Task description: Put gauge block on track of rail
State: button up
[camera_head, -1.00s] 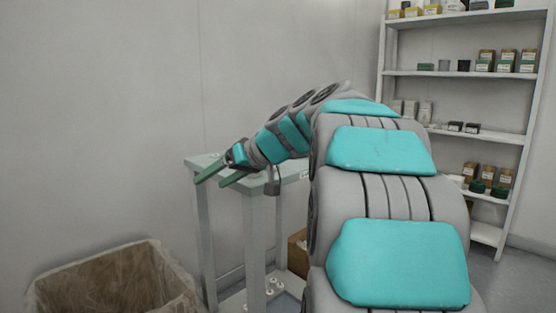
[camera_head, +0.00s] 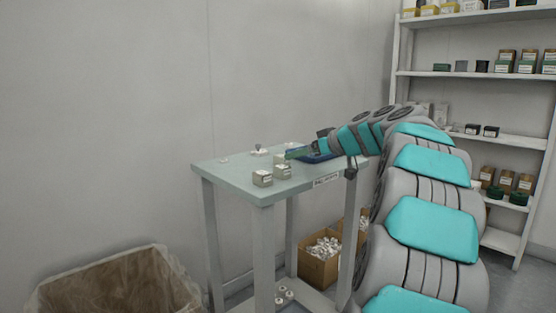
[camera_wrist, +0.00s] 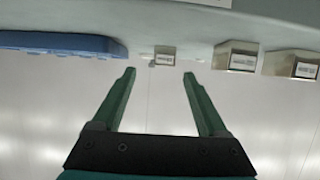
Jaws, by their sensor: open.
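Several small grey-beige blocks with white labels stand on the table; I cannot tell which is the gauge block. In the head view one block (camera_head: 263,179) stands near the front edge, with another (camera_head: 283,172) just behind it and a third (camera_head: 279,159) near my fingertips. The wrist view shows a small block (camera_wrist: 165,56) beyond the gap between my fingers and two larger ones (camera_wrist: 235,55) (camera_wrist: 292,64) to the right. No rail is clearly recognisable. My gripper (camera_wrist: 158,82) has its green fingers apart and empty; it also shows over the table in the head view (camera_head: 296,153).
A blue tray-like piece (camera_head: 318,157) lies on the table (camera_head: 225,176) beside my gripper, partly hidden; it also shows in the wrist view (camera_wrist: 62,43). A lined bin (camera_head: 110,265) stands at lower left, cardboard boxes (camera_head: 318,268) under the table, shelves (camera_head: 470,75) at right.

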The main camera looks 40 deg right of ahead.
aim_at(282, 160)
jog(key=x, duration=0.2)
jog(key=p+x, duration=0.1)
jog(key=x, duration=0.3)
jog(key=shift+w+a+r, duration=0.15)
jog(key=shift+w+a, duration=0.15)
jog(key=shift+a, duration=0.05)
jog(key=shift+c, duration=0.3)
grip_shut()
